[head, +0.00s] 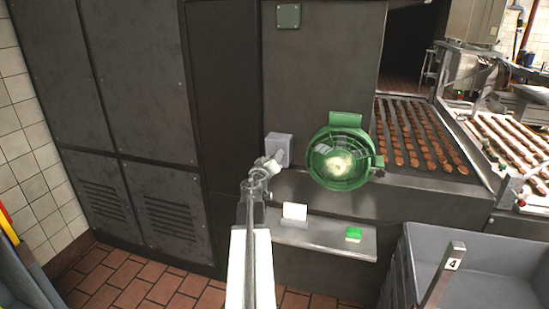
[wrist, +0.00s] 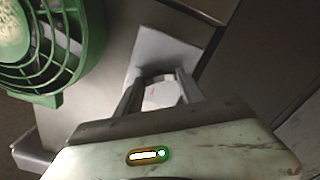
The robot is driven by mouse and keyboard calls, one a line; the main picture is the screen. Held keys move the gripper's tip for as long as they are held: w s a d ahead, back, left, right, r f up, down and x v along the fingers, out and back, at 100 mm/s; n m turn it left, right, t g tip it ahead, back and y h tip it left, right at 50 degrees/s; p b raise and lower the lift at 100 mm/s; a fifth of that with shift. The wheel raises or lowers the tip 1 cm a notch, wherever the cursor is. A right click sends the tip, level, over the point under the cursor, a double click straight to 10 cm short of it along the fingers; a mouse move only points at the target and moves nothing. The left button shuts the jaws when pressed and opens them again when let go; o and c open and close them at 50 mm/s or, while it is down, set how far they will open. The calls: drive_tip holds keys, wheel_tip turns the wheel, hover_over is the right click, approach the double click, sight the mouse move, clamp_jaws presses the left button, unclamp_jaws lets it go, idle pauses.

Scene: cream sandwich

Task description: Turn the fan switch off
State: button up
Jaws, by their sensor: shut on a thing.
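The green round fan (head: 338,158) stands in front of the dark machine, and part of its cage fills the upper left of the wrist view (wrist: 45,45). Just left of it in the head view is a light grey switch box (head: 281,149) on the machine's panel. My gripper (head: 268,163) is at the lower left of this box. In the wrist view my gripper (wrist: 158,80) reaches onto the box (wrist: 165,48), its fingers closed around a small pale part, the fan switch (wrist: 161,95), with faint reddish marks. The switch's exact position cannot be told.
Below is a metal shelf (head: 325,239) with a white block (head: 294,211) and a green block (head: 353,234). A conveyor (head: 440,180) with rows of brown biscuits is at right. A grey crate (head: 480,255) stands at lower right. Tiled floor is open at left.

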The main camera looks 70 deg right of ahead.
drive_tip(key=n, duration=1.1)
drive_tip(key=shift+w+a+f, duration=0.1)
drive_tip(key=shift+w+f, duration=0.05)
drive_tip(key=shift+f, duration=0.05)
idle(0.5)
drive_tip(key=o, duration=1.4)
drive_tip(key=shift+c, duration=0.2)
drive_tip(key=a, duration=0.7)
drive_tip(key=shift+s+a, duration=0.2)
drive_tip(key=shift+a, duration=0.2)
